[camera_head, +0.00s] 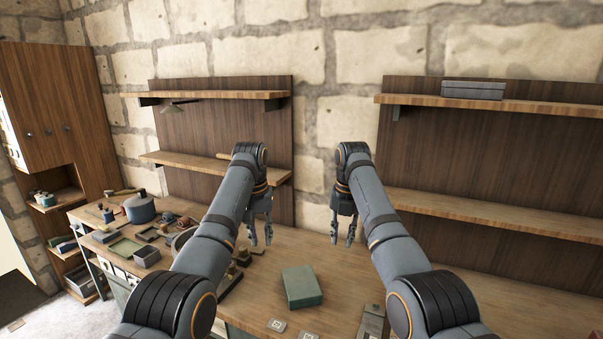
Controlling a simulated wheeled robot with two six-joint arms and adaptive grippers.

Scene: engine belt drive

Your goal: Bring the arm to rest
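My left arm (223,215) comes in from the lower left and reaches forward over the workbench. My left gripper (261,243) hangs above the bench with its fingers pointing down. Its fingers stand apart with nothing seen between them. My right arm (385,225) comes in from the lower right. My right gripper (342,241) also hangs fingers down, with its fingers apart and nothing seen between them. The grippers are apart from each other, with a gap of wall and bench between them. No engine or belt is clearly seen.
A green box (301,287) lies on the wooden workbench (340,290) below and between the grippers. A pot (139,208) and several small items crowd the bench's left end. Wall shelves (490,212) stand behind, and a grey box (473,90) sits on the upper right shelf.

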